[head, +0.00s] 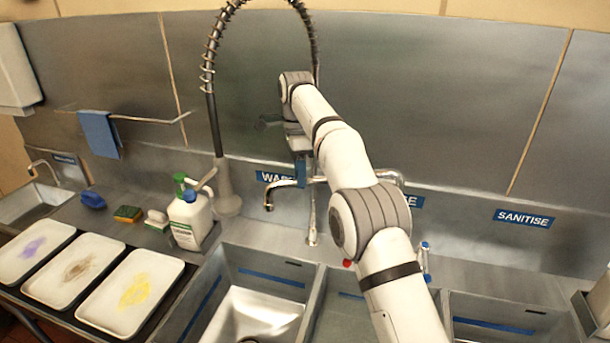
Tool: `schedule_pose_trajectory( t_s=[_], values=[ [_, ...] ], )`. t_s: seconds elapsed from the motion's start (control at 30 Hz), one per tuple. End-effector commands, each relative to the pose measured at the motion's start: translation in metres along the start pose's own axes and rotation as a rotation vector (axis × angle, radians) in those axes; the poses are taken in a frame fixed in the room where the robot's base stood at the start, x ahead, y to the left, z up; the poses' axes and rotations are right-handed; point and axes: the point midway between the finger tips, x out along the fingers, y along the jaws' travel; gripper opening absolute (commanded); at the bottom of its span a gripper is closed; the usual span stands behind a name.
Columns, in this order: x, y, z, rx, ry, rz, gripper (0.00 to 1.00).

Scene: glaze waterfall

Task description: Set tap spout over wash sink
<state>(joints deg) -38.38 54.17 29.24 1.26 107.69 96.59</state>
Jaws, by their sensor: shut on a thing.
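The metal tap spout (283,186) reaches left from the tap column, and its bent-down tip shows in front of the partly covered WASH label (268,177). In the picture the tip lies above the back rim of the wash sink (235,265), the left basin. My gripper (302,172) points down at the spout, close to the column, and is shut on it. My arm hides part of the tap and the contact is small in view. The tap column (312,225) stands on the ledge behind the basins.
The middle basin (345,310) is partly behind my arm; the right basin (500,325) lies under the SANITISE label (524,217). A spring hose (210,70) arches behind my gripper. A white jug (190,220), sponges (128,213) and several trays (130,290) stand left.

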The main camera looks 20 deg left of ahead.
Motion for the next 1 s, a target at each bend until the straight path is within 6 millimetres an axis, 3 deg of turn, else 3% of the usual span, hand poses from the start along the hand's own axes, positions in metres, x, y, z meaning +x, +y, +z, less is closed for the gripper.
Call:
schedule_pose_trajectory(
  t_s=[0.17, 0.2, 0.47, 0.87, 1.0],
  values=[
    [0.001, 0.000, 0.000, 0.000, -0.001, 0.002, 0.00],
    [0.001, 0.000, 0.000, 0.000, -0.001, 0.002, 0.22],
    [0.001, 0.000, 0.000, 0.000, -0.001, 0.002, 0.43],
    [-0.001, 0.001, -0.002, -0.001, 0.000, -0.001, 0.43],
    [-0.012, 0.004, -0.016, -0.019, 0.006, -0.037, 0.43]
  ],
)
